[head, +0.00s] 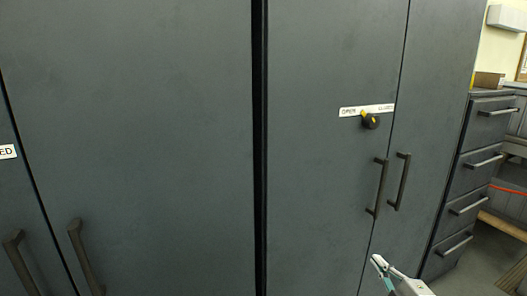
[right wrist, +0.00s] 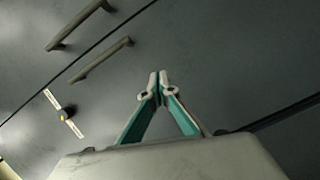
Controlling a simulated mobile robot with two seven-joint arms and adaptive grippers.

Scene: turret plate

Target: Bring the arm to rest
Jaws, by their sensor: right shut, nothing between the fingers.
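My right gripper (head: 379,264) shows at the bottom right of the head view, in front of the dark cabinet (head: 325,200). In the right wrist view its teal and white fingers (right wrist: 158,84) meet at the tips with nothing between them. A black knob (head: 370,121) with a yellow mark sits on a white label strip (head: 350,111) reading OPEN and CLOSED. The knob (right wrist: 68,111) and strip also show at the left of the right wrist view, apart from the fingers. My left gripper is not in view.
Two bar handles (head: 378,188) (head: 402,181) are on the right cabinet doors, which look shut. More handles (head: 85,256) are at the lower left. A drawer unit (head: 478,160) stands at the right, with open floor (head: 465,277) in front of it.

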